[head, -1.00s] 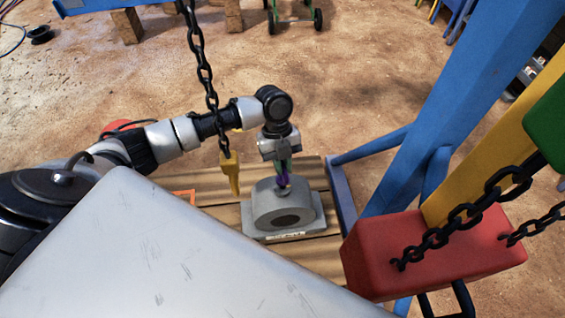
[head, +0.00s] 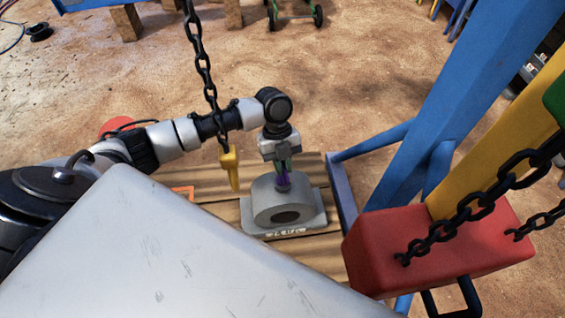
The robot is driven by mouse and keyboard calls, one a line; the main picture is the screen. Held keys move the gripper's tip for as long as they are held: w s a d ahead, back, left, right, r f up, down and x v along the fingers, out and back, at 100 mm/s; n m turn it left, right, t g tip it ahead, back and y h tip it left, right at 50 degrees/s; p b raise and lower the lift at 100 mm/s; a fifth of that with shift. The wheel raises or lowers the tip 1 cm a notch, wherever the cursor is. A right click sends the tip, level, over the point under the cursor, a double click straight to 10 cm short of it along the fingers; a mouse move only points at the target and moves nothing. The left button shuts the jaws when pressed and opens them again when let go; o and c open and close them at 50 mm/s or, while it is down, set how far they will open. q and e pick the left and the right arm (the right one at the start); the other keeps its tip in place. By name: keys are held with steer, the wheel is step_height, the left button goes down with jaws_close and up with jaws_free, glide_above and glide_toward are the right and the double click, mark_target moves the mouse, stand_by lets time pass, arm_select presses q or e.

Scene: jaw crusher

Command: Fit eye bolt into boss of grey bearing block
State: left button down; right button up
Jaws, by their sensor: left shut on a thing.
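The grey bearing block (head: 263,202) sits on a wooden plank surface (head: 225,214), with its dark round bore facing me and a pale label on its base. My left gripper (head: 283,172) points down over the top of the block. It is shut on the eye bolt (head: 283,182), a small purplish piece between the fingertips. The bolt is upright at the top of the block, where the boss is. The fingers and bolt cover the boss, so I cannot tell how deep the bolt sits. My right gripper is not in view.
A black chain with a yellow hook (head: 230,168) hangs just left of the block, in front of my left arm. A blue frame (head: 415,140) and a red block (head: 435,250) with chains stand at the right.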

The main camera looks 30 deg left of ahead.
arm_select(q)
steer(key=shift+f+b, duration=0.3)
steer(key=shift+f, duration=0.3)
steer(key=c, duration=1.1)
jaws_free()
steer(key=shift+r, duration=0.1)
steer(key=b+v, duration=0.1)
steer(key=v, duration=0.9)
steer(key=shift+r, duration=0.35)
steer(key=shift+w+a, duration=0.1)
